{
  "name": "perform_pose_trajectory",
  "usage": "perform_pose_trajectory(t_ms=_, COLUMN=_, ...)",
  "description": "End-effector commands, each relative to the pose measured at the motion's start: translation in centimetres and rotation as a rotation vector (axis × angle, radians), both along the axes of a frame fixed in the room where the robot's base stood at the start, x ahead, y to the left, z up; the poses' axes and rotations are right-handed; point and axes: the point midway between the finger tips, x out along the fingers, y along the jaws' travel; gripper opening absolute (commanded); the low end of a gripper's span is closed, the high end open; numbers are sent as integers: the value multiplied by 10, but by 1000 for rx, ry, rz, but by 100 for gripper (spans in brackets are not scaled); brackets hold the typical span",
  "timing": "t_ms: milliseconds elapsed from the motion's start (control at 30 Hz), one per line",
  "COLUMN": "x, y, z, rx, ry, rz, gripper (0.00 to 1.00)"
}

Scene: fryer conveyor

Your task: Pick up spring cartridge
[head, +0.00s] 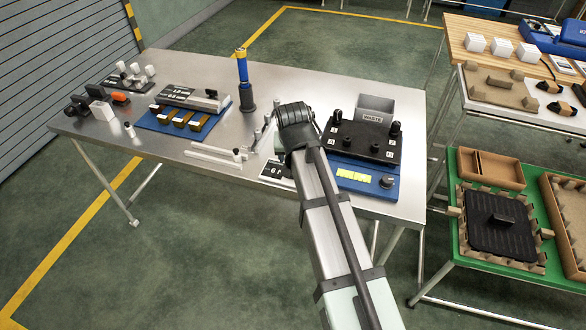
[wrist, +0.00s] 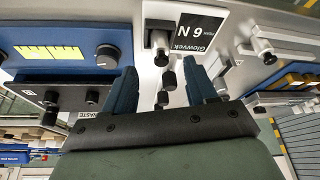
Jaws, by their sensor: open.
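My gripper (wrist: 161,82) is open, with its two dark blue fingers spread apart in the wrist view. Small dark cylindrical parts (wrist: 168,80) show in the gap between the fingers; I cannot tell whether they touch a finger. Farther up stands a grey and black cylindrical piece (wrist: 160,45), beside a black label (wrist: 196,32) reading "6 N". I take this piece to be the spring cartridge, but the pictures do not make it certain. In the head view my arm's wrist (head: 297,115) hides the fingertips and most of this spot.
A blue-based station (head: 385,181) with a black top and a "WASTE" bin (head: 375,108) stands right of my wrist. A blue and yellow tool (head: 242,68) stands upright behind it. A blue tray (head: 160,125) lies left. The metal table (head: 185,65) has bare room at the back.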

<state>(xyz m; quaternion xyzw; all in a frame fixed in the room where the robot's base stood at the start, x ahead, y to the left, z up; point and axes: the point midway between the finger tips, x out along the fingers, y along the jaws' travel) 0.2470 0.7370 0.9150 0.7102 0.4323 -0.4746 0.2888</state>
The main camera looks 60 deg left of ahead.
Motion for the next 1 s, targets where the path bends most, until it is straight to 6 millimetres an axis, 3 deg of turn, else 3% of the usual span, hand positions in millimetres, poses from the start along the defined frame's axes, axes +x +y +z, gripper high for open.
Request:
perform_pose_trajectory(t_ms=400, x=7, y=18, z=-41, rx=0, ry=0, rz=0, gripper=57)
perform_pose_trajectory(t_ms=667, x=8, y=18, z=-45, rx=1, ry=0, rz=0, gripper=57)
perform_pose_trajectory(t_ms=1000, x=8, y=18, z=-44, rx=1, ry=0, rz=0, gripper=26)
